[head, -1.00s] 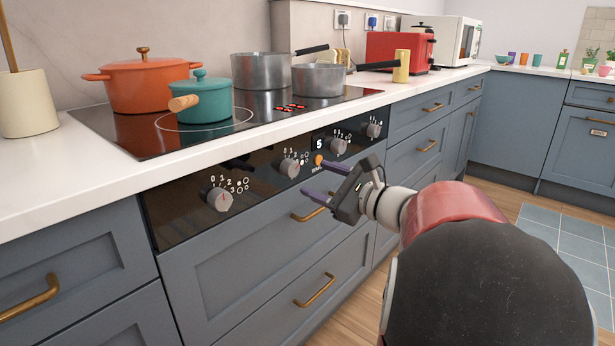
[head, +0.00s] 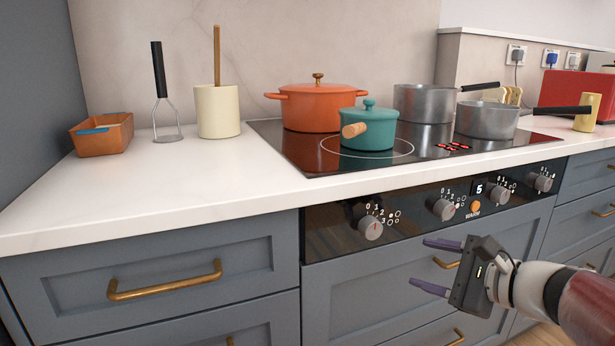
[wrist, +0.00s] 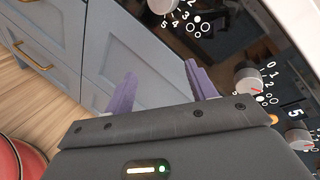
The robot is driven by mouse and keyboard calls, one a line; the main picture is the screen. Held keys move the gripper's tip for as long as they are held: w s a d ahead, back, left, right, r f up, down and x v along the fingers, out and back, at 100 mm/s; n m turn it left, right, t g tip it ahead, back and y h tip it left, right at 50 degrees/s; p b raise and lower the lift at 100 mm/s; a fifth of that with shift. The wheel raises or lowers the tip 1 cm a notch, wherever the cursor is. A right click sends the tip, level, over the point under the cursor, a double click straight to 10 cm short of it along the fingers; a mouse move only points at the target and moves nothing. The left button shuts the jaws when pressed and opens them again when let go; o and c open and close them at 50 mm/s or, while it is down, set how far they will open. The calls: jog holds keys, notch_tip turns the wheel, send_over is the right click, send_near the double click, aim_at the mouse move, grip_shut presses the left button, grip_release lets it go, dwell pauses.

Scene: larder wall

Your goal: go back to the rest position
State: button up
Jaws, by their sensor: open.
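My gripper (head: 436,268) is open and empty in the head view. It is in front of the drawer fronts, just below the black control panel (head: 400,220) with its grey knobs, and apart from them. In the wrist view its two purple fingers (wrist: 162,90) are spread with nothing between them. Beyond them are the grey-blue cabinet front and the tilted control panel (wrist: 225,45).
On the hob (head: 290,150) stand an orange pot (head: 325,108), a teal pot (head: 370,129) and two steel pans, one a saucepan (head: 488,120). A masher (head: 162,95), a cream holder (head: 218,110) and a terracotta dish (head: 103,134) stand on the left counter. Brass handles (head: 166,282) stick out from the drawers.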

jog(key=s+a+f+n+g+h, duration=0.2)
jog(key=s+a+f+n+g, duration=0.4)
jog(key=s+a+n, duration=0.4)
jog(key=s+d+f+n+h+p, duration=0.1)
jog(key=s+d+f+n+h, duration=0.1)
jog(key=s+n+h, duration=0.4)
jog(key=f+n, duration=0.1)
jog(key=n, duration=0.2)
jog(key=shift+d+n+h, duration=0.2)
jog(key=shift+n+h, duration=0.1)
